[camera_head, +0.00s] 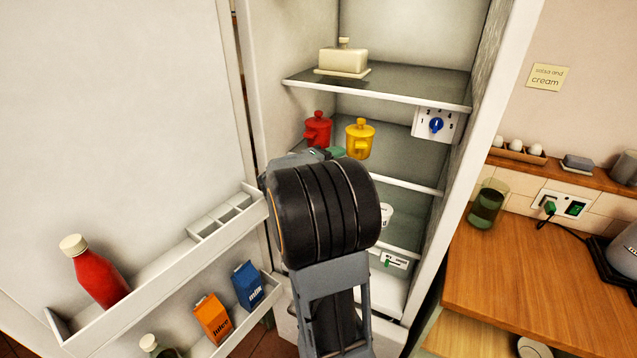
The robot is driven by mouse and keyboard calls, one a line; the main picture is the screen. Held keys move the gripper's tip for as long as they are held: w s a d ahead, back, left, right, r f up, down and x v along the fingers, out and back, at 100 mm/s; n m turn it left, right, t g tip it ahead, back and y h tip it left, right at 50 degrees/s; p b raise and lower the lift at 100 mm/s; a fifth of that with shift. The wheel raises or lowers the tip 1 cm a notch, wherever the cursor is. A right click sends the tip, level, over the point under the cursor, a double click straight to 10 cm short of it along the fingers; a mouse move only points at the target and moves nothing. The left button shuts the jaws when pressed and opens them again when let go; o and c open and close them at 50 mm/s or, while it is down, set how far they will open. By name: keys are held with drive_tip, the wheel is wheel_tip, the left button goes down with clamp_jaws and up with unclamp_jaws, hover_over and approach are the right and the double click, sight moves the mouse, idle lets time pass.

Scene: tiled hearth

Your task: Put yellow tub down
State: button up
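The yellow tub (360,139), with a knobbed lid and a side handle, is upright inside the open fridge at the level of the middle shelf (405,177). I cannot tell whether its base touches the shelf. My gripper (336,153) is mostly hidden behind my dark arm joint; only a small grey-green part shows, close to the lower left of the yellow tub. Whether its fingers are open or shut on the tub cannot be seen. A similar red tub (318,130) stands to the left of the yellow one, with a small gap between them.
A butter dish (343,59) stands on the upper shelf (420,87). A dial panel (436,125) is at the right. The open door's racks (160,272) hold a red bottle (97,272) and cartons (213,317). The middle shelf looks clear right of the yellow tub.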

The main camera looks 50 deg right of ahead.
drive_tip(key=s+a+f+t+y, duration=0.2)
drive_tip(key=a+y, duration=0.4)
drive_tip(key=a, duration=0.5)
drive_tip(key=s+a+f+n+t+y, duration=0.1)
drive_tip(key=a+f+y, duration=0.3)
drive_tip(key=a, duration=0.8)
drive_tip(key=s+a+f+t+y, duration=0.3)
drive_tip(key=a+y, duration=0.4)
drive_tip(key=a, duration=0.4)
drive_tip(key=shift+s+a+n+t+y, duration=0.35)
drive_tip(key=shift+n+t+y, duration=0.05)
drive_tip(key=shift+d, duration=0.1)
